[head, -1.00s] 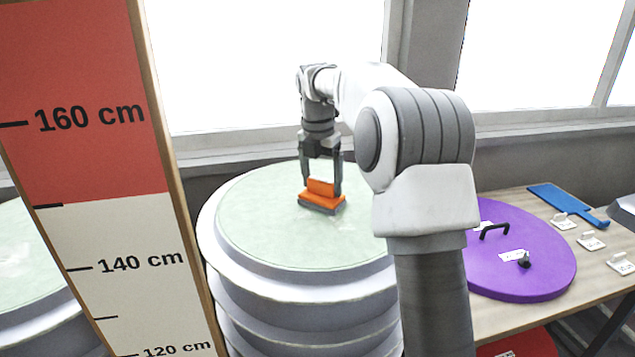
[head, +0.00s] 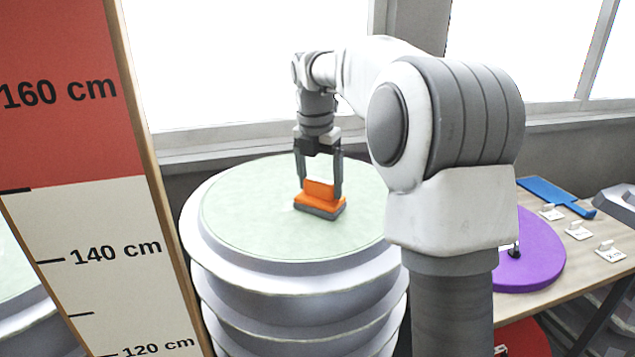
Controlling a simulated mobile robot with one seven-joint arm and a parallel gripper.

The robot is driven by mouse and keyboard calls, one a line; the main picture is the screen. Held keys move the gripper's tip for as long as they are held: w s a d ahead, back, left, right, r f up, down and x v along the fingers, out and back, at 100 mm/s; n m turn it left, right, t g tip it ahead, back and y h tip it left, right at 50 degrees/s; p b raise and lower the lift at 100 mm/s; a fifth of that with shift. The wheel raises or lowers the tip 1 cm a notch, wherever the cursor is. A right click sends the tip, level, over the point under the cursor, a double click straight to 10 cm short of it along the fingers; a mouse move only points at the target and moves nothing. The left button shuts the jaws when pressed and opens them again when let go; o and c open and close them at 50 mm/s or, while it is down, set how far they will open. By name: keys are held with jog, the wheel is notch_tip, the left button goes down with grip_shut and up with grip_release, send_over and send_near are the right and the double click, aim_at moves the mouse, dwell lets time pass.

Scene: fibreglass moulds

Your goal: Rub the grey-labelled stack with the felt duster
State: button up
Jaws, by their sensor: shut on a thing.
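The felt duster, an orange block with a grey felt underside (head: 320,199), is in the head view near the middle of a stack's top. My gripper (head: 320,182) points down and is shut on the duster's orange handle. The duster's grey base is at the pale green top of the stack (head: 245,215); I cannot tell whether it touches. The stack is of several round white-grey moulds with flared rims. No grey label shows on the part of the stack in view; my arm covers its right side.
A tall height board (head: 85,230) with red and cream bands stands close at the left. Part of another pale green top (head: 8,262) shows behind it. At the right, a wooden table (head: 565,260) bears a purple disc (head: 535,250), a blue paddle-like tool (head: 550,191) and small white labelled holders.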

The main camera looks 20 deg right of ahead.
jog(key=b, duration=0.3)
send_over(329, 226)
jog(key=shift+f, duration=0.15)
dwell(0.3)
jog(key=shift+p, duration=0.3)
notch_tip(329, 226, up, 6)
jog(key=p, duration=0.5)
jog(key=shift+p, duration=0.4)
notch_tip(329, 226, up, 3)
jog(key=shift+r, duration=0.1)
dwell(0.4)
